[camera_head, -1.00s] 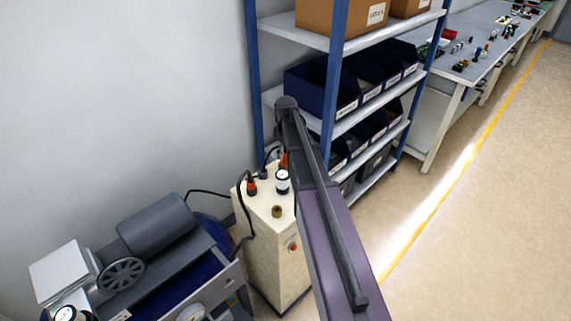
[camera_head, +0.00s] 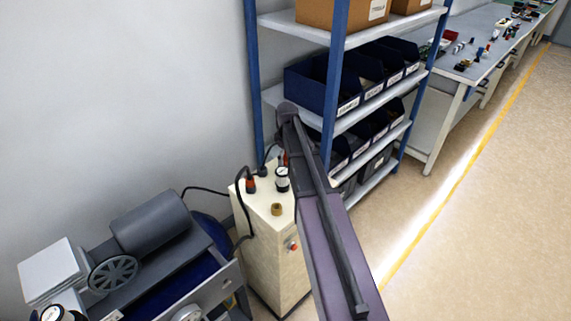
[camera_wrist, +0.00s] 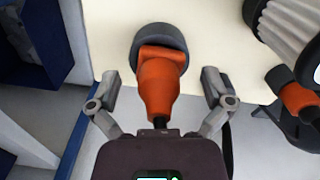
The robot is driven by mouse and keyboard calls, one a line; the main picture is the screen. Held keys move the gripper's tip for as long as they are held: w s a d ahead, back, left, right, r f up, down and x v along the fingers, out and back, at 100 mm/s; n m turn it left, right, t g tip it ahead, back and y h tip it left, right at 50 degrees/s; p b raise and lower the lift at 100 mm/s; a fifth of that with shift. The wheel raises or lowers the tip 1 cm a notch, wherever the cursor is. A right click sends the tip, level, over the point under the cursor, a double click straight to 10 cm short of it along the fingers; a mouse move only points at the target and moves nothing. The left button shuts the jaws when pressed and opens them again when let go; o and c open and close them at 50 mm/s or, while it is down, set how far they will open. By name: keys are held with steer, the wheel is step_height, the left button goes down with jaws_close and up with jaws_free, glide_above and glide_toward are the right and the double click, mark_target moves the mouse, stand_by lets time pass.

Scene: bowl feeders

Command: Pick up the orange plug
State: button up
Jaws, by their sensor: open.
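An orange plug (camera_wrist: 158,85) stands between the open fingers of my gripper (camera_wrist: 161,80) in the wrist view. Its wide end sits in a dark round collar (camera_wrist: 160,42), and a black cable leaves its narrow end toward my palm. A gap shows between the plug and each finger. A second orange plug (camera_wrist: 299,98) lies outside the right finger; in the head view an orange plug (camera_head: 250,185) with a black cable shows on top of the cream cabinet (camera_head: 262,235). My arm hides my gripper there, and a sliver of orange (camera_head: 285,158) shows beside the arm.
A round gauge (camera_head: 282,180) and a brass fitting (camera_head: 276,209) stand on the cabinet. A blue shelf with dark bins (camera_head: 318,85) is close behind. A compressor (camera_head: 155,235) stands at lower left. A ribbed white part (camera_wrist: 288,25) is right of the gripper. Open floor lies right.

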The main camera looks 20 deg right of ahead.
steer(key=shift+f, duration=0.35)
stand_by(0.4)
steer(key=c, duration=1.4)
